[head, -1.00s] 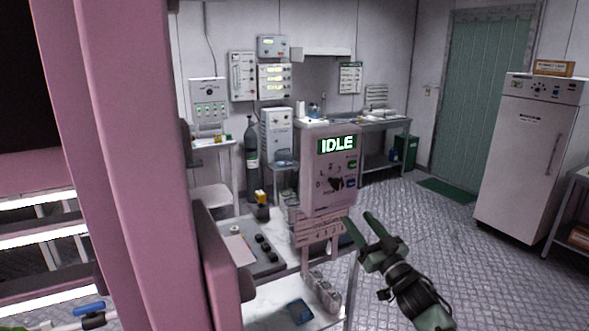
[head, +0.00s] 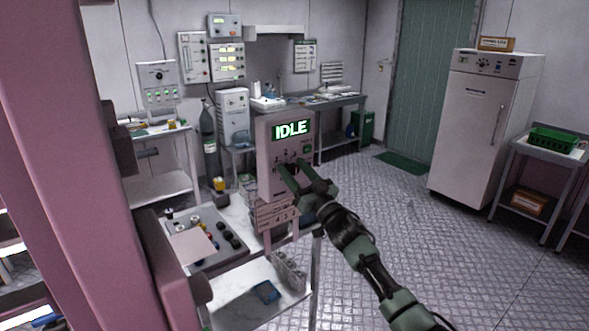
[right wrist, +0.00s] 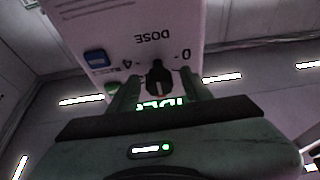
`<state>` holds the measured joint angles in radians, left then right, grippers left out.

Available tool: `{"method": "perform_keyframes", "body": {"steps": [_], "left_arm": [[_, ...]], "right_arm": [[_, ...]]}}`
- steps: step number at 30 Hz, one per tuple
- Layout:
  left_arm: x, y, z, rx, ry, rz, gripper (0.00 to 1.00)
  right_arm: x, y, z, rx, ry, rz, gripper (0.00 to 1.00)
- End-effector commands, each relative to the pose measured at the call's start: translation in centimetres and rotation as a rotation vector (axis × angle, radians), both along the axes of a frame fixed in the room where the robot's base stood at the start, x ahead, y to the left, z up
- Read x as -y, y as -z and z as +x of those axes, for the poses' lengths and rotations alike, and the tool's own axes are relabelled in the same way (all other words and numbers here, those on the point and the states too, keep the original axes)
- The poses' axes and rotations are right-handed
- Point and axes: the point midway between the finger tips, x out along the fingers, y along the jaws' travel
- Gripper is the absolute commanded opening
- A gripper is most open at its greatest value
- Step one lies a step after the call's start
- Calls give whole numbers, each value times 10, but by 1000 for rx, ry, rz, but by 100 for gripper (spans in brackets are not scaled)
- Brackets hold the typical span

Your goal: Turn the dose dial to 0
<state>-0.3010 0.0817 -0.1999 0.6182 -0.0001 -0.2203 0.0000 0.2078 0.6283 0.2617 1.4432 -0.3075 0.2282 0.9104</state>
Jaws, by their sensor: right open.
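The pink-grey control box (head: 264,160) stands at the end of a bench in the head view, and its green display (head: 291,129) reads IDLE. The black dose dial (right wrist: 158,77) shows in the right wrist view, where the panel appears upside down. DOSE is printed by the dial, with 0 to its right and 4 to its left in that picture. I cannot read the dial's setting surely. My right gripper (head: 290,172) is at the panel and hides part of it. Its open fingers (right wrist: 158,92) lie on either side of the dial. My left gripper is not in view.
A large pink upright (head: 70,150) fills the left foreground. The bench holds a tray of black knobs (head: 228,236) and a blue item (head: 266,292). A white cabinet (head: 468,130) stands at right. The floor (head: 400,220) between is clear.

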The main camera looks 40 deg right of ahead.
Motion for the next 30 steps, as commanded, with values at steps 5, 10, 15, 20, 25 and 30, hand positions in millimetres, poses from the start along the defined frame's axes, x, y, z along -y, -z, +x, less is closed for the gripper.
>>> {"method": "perform_keyframes", "body": {"steps": [5,10,15,20,25,30], "left_arm": [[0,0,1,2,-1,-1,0],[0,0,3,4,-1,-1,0],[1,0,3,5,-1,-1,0],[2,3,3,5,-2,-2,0],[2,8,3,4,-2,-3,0],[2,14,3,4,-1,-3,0]], "right_arm": [[0,0,0,0,0,0,35],[0,0,0,0,1,0,0],[0,0,0,-1,0,-6,0],[0,1,0,-5,1,-43,0],[1,1,0,-15,1,-135,0],[1,2,0,-31,1,-273,0]]}}
